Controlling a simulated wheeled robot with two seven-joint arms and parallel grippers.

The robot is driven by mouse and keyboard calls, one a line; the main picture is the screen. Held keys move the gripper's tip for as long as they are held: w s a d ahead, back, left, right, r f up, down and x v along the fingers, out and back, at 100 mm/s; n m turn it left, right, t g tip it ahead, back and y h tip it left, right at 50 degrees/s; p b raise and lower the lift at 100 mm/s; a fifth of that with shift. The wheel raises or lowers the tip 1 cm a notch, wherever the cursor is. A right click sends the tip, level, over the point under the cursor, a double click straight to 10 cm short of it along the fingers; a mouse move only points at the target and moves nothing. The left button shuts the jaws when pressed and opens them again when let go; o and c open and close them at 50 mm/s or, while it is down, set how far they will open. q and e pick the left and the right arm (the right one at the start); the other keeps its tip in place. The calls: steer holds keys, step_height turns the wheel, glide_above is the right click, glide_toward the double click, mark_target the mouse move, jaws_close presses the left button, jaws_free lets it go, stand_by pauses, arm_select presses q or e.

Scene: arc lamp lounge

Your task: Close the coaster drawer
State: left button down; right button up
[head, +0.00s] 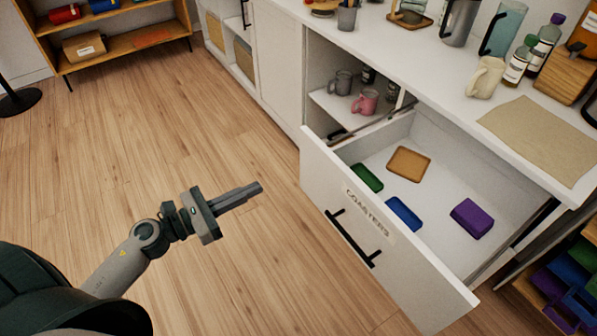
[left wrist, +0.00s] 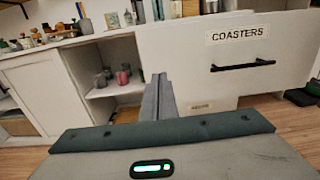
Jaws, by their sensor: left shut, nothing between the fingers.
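The coaster drawer (head: 328,178) is pulled out of the white cabinet in the head view. Its front bears a COASTERS label and a black bar handle (head: 352,238). Inside lie a green coaster (head: 366,178), a brown one (head: 408,164), a blue one (head: 403,213) and a purple block (head: 472,218). My left gripper (head: 258,188) is shut and empty, in the air to the left of the drawer front and apart from it. In the left wrist view the gripper (left wrist: 158,82) points toward the cabinet, with the drawer front (left wrist: 290,65) to its right. My right gripper is not in view.
The countertop (head: 440,105) above holds bottles, mugs, a wooden block and a beige cloth (head: 543,138). An open shelf (head: 340,103) beside the drawer holds mugs. A wooden shelf unit (head: 120,45) stands at the back left. The wood floor (head: 110,150) left of the drawer is clear.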

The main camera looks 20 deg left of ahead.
arm_select(q)
steer(key=shift+w, duration=0.1)
stand_by(0.3)
steer(key=p, duration=0.2)
glide_toward(311, 161)
steer(key=p+x, duration=0.1)
steer(key=x, duration=0.5)
steer(key=shift+w+d+f+p, duration=0.1)
steer(key=shift+w+f+p, duration=0.1)
steer(key=shift+w+p, duration=0.1)
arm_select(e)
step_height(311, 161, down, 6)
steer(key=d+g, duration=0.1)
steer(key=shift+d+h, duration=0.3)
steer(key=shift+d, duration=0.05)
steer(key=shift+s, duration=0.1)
